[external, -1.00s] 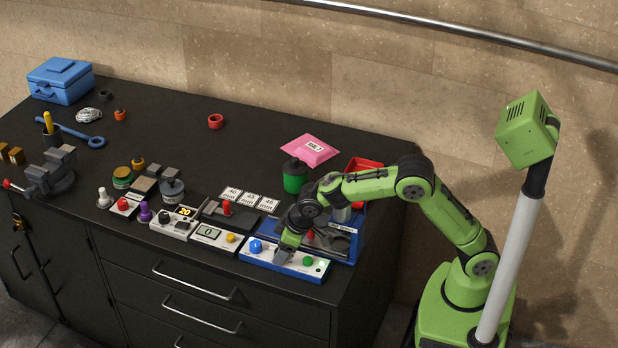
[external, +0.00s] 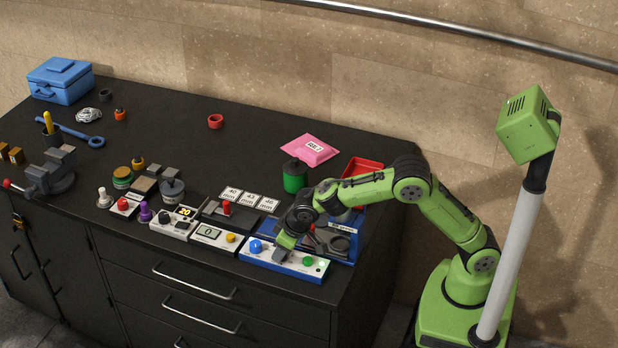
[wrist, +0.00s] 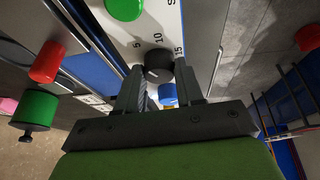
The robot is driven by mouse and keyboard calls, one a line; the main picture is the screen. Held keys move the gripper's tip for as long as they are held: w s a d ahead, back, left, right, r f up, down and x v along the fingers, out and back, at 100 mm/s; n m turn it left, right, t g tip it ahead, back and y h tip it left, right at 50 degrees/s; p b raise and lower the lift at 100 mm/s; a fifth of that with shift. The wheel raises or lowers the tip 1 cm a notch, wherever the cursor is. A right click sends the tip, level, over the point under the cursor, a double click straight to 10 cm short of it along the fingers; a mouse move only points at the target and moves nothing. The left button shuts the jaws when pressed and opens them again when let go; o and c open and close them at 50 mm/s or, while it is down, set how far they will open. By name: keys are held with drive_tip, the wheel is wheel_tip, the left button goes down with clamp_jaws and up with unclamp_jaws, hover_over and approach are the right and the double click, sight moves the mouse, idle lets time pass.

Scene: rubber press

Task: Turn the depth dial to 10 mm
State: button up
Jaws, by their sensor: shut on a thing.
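The depth dial (wrist: 158,66) is a round black knob on the press's white-topped front panel (external: 247,259), with the marks 5, 10 and 15 printed around it in the wrist view. My gripper (wrist: 159,72) has its two grey fingers on either side of the dial and is shut on it. In the external view, my gripper (external: 281,255) reaches down to the panel between a blue knob (external: 255,246) and a green button (external: 307,262), and it hides the dial. I cannot tell which mark the dial's pointer meets.
The blue knob (wrist: 168,94) shows between my fingers in the wrist view. A red-handled part (wrist: 47,62) and a green cylinder (wrist: 35,110) stand to the left there. The back of the bench is mostly clear.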

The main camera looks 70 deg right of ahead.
drive_tip(key=m+h+p, duration=0.1)
drive_tip(key=m, duration=0.1)
drive_tip(key=m+p, duration=0.1)
drive_tip(key=m, duration=0.1)
drive_tip(key=shift+a+r+m+g+h+p, duration=0.1)
drive_tip(key=shift+a+m+g+h+p, duration=0.05)
drive_tip(key=shift+m+g+h+p, duration=0.2)
drive_tip(key=shift+w+a+m+g+h+p, duration=0.1)
drive_tip(key=shift+m+g+h+p, duration=0.25)
drive_tip(key=shift+m+p, duration=0.6)
drive_tip(key=shift+w+m+g+h+p, duration=0.1)
drive_tip(key=shift+m+g+h+p, duration=0.35)
drive_tip(key=shift+m, duration=0.85)
drive_tip(key=o, duration=1)
drive_tip(key=shift+o, duration=0.2)
drive_tip(key=p+v, duration=0.4)
drive_tip(key=v, duration=1.1)
drive_tip(key=shift+s+r, duration=0.25)
drive_tip(key=shift+r, duration=0.05)
